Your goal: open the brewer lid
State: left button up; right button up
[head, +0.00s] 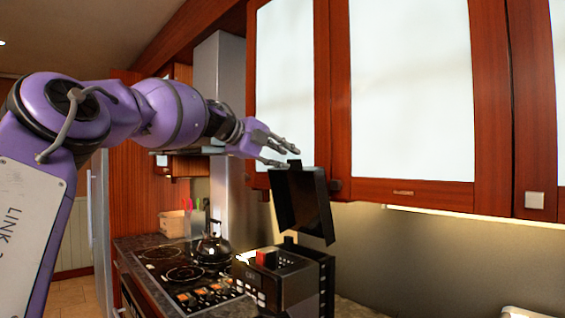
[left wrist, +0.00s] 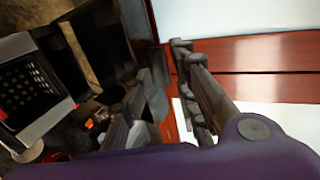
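The brewer (head: 305,283) is a dark boxy machine with a red part on top, on the counter at the lower middle of the head view. Its black lid (head: 303,205) stands raised and nearly upright above the body, tilted a little. In the left wrist view the brewer (left wrist: 32,88) is at the left and the lid (left wrist: 98,42) is beside it. My left gripper (head: 292,158) is at the lid's top edge, its fingers apart with nothing held between them. I cannot tell whether a finger touches the lid. My right gripper is not in view.
Wooden cabinets with white panels (head: 410,90) hang right behind the lid and gripper, leaving little room there. A stove (head: 185,275) with a dark kettle (head: 213,245) is left of the brewer. A box and utensils stand farther back.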

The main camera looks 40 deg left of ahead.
pick_arm(q)
notch_tip(320, 180, up, 7)
jog(key=s, duration=0.1)
jog(key=shift+s+r+p, duration=0.2)
jog(key=shift+s+p, duration=0.2)
jog(key=shift+p, duration=0.05)
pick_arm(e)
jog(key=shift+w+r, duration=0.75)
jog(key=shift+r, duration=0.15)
pick_arm(q)
jog(key=v, duration=1.2)
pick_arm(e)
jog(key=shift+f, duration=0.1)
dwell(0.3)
